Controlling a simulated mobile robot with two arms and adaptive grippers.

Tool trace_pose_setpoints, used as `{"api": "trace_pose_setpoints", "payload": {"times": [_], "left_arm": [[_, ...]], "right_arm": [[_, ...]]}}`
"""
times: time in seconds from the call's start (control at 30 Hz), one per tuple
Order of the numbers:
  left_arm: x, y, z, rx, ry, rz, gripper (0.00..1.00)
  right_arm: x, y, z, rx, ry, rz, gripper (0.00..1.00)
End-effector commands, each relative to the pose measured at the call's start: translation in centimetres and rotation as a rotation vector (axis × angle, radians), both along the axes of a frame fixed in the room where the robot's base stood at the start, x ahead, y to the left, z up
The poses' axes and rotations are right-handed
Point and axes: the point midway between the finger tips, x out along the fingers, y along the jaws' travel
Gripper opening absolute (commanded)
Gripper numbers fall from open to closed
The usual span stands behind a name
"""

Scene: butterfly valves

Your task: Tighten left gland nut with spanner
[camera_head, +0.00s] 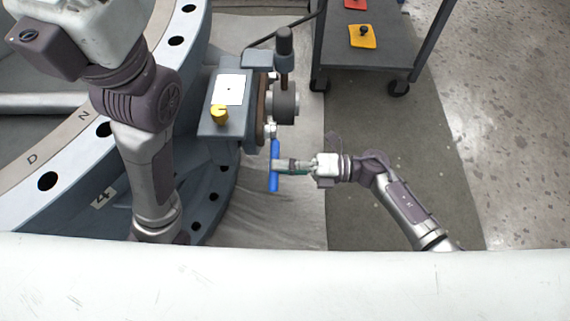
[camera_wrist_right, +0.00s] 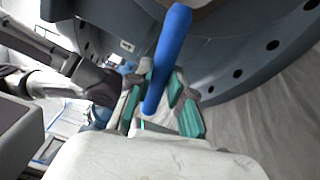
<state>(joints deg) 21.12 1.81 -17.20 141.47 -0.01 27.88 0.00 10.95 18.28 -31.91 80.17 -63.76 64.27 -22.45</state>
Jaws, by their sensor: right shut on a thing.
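A blue spanner (camera_head: 275,181) stands nearly upright in the head view, below the grey valve actuator box (camera_head: 208,120). My right gripper (camera_head: 281,167) reaches in from the right and is shut on the spanner's handle near its middle. In the right wrist view the spanner (camera_wrist_right: 168,50) lies between the teal-padded fingers (camera_wrist_right: 159,88). Small silvery fittings (camera_head: 271,131) sit just above the spanner's upper end. I cannot tell which is the left gland nut, or whether the spanner touches it.
A large grey flange ring (camera_head: 222,182) with bolt holes fills the left. A dark cart (camera_head: 370,80) stands at the back. Floor to the right is clear.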

Motion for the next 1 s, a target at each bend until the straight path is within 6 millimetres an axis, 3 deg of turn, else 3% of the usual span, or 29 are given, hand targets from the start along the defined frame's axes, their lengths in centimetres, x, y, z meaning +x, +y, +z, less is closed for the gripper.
{"api": "trace_pose_setpoints", "payload": {"times": [1.0], "left_arm": [[0.0, 0.0, 0.2, 0.000, -0.004, 0.000, 0.56]], "right_arm": [[0.0, 1.1, 0.1, 0.000, -0.001, 0.001, 0.00]]}}
